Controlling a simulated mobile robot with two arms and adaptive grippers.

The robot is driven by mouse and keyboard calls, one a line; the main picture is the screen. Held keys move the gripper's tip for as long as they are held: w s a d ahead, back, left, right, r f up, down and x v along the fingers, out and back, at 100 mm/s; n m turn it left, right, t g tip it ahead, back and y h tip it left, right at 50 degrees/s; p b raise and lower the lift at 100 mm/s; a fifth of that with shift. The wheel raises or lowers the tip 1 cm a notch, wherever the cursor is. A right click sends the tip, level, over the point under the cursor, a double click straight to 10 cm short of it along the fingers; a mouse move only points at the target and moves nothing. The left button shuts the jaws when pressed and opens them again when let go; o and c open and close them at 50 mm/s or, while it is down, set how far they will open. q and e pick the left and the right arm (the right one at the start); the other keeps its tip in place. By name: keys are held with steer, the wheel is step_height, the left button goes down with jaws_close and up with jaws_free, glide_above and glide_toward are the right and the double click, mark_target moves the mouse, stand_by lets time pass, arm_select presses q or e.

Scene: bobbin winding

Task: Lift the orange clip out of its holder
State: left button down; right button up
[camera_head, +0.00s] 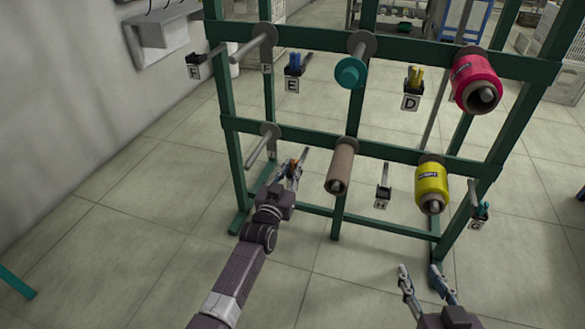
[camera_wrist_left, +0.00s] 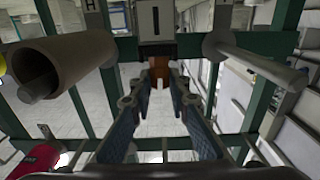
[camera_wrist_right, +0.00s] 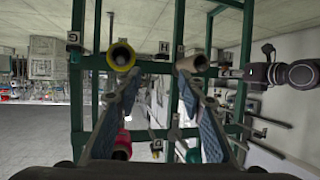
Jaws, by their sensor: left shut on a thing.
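The orange clip (camera_head: 292,162) shows as a small orange spot at the fingertips of my left gripper (camera_head: 289,174). In the left wrist view the clip (camera_wrist_left: 158,66) is a dull orange-brown block between the fingertips, beside its dark holder (camera_wrist_left: 157,49) with the label I (camera_wrist_left: 155,20). My left gripper is shut on the clip. Whether the clip's lower end is still inside the holder cannot be told. My right gripper (camera_head: 420,270) is open and empty, low in front of the rack's right side.
The green rack (camera_head: 390,153) carries a brown tube (camera_head: 341,165) just right of my left gripper, a bare peg (camera_head: 262,147) to its left, a yellow bobbin (camera_head: 430,188) and a red bobbin (camera_head: 474,82). Holder H (camera_head: 382,197) stands between the tube and yellow bobbin. Floor in front is clear.

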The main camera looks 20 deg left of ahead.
arm_select(q)
steer(key=shift+r, duration=0.15)
steer(key=shift+r+p, duration=0.2)
steer(key=shift+p, duration=0.2)
steer(key=shift+r+p, duration=0.45)
steer(key=shift+p, duration=0.05)
steer(key=shift+r+p, duration=0.3)
steer(key=shift+r, duration=0.2)
arm_select(e)
steer(key=s+d+f+g+h, duration=0.2)
steer(key=s+d+f+g, duration=0.3)
steer(key=s, duration=0.8)
steer(key=shift+s+f+g, duration=0.15)
steer(key=shift+f+g, duration=1.45)
steer(key=shift+f, duration=1.2)
steer(key=shift+m, duration=0.3)
